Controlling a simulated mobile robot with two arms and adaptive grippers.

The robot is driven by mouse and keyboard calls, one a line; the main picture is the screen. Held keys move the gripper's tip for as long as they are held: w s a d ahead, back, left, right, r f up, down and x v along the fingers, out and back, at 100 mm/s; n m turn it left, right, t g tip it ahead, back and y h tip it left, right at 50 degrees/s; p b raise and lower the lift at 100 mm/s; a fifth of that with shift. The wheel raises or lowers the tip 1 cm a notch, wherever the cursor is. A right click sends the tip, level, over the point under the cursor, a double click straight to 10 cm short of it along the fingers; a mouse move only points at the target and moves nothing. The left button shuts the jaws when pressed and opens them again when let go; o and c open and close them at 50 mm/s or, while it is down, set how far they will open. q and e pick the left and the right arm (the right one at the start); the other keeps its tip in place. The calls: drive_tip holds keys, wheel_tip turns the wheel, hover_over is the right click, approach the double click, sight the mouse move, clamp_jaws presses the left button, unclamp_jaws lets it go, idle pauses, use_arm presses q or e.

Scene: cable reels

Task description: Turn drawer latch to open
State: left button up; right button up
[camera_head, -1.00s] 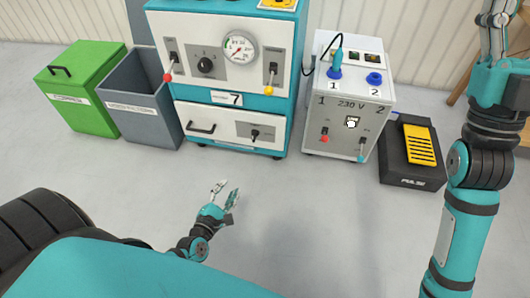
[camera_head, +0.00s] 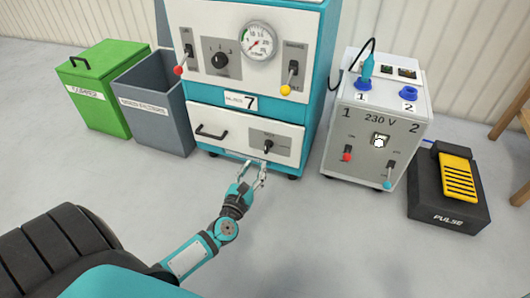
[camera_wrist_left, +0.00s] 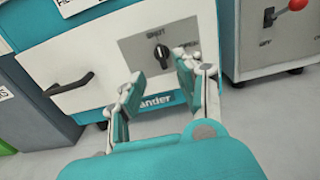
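The drawer (camera_head: 228,136) is the white lower front of the teal cabinet, and it looks closed. Its black latch knob (camera_head: 267,146) sits on a grey plate at the right of the drawer front. The latch also shows in the left wrist view (camera_wrist_left: 162,55). A black handle (camera_head: 211,133) is at the drawer's left. My left gripper (camera_head: 254,171) is open and empty, a little below and in front of the latch. In the left wrist view the latch appears beyond and between the spread fingers (camera_wrist_left: 155,88), apart from them. My right gripper is not in view.
A grey box (camera_wrist_left: 280,40) with switches, marked 230 V, stands right of the cabinet (camera_head: 318,95). A black pedal unit (camera_head: 450,205) lies further right. Grey (camera_head: 160,115) and green (camera_head: 98,95) bins stand left. The floor in front is clear.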

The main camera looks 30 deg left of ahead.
sight(265, 148)
use_arm(q)
drive_tip(key=b+x, duration=0.1)
drive_tip(key=x, duration=0.8)
drive_tip(key=shift+w+b, duration=0.15)
drive_tip(key=shift+b, duration=0.2)
clamp_jaws()
